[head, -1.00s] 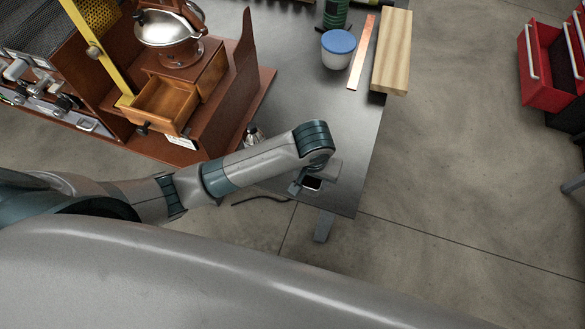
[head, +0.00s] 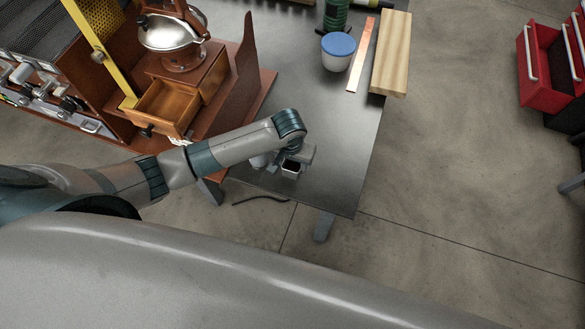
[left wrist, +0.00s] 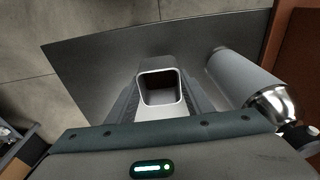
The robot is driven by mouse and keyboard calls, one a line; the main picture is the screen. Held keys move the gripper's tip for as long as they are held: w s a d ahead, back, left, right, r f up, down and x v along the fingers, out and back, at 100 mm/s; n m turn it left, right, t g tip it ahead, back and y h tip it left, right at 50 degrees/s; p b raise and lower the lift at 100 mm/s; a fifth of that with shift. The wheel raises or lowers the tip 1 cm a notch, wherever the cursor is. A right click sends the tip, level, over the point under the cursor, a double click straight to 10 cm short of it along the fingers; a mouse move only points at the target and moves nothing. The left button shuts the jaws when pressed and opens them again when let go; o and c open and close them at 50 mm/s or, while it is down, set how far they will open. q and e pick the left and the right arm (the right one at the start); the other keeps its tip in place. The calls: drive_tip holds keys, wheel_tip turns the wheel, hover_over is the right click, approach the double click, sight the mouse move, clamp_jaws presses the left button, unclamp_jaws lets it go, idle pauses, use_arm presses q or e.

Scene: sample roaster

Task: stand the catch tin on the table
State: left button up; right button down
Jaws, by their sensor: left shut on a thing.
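The catch tin (head: 291,173) is a small, pale, square tin with a dark open mouth. My left gripper (head: 294,160) is shut on it near the table's near edge. In the left wrist view, the tin (left wrist: 161,111) sits between the fingers of my left gripper (left wrist: 160,92), its mouth facing the camera. The dark grey table (head: 330,185) lies beneath, and it also shows in the left wrist view (left wrist: 95,65). The tin looks roughly upright. I cannot tell whether its base touches the table. My right gripper is not in view.
A blue-lidded tub (head: 338,50), a copper strip (head: 361,55) and a wood block (head: 391,53) are further back. Table between is clear.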

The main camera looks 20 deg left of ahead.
sight(293, 170)
use_arm(q)
drive_tip(key=shift+f+p, duration=0.45)
drive_tip(key=shift+f, duration=1.5)
drive_tip(key=shift+f, duration=0.15)
drive_tip(key=o, duration=1.1)
drive_tip(key=shift+r, duration=0.2)
drive_tip(key=r, duration=0.4)
drive_tip(key=s+r, duration=0.1)
drive_tip(key=r, duration=0.3)
drive_tip(key=r+b, duration=0.1)
drive_tip(key=r, duration=0.2)
drive_tip(key=shift+s+r, duration=0.25)
drive_tip(key=shift+r, duration=0.15)
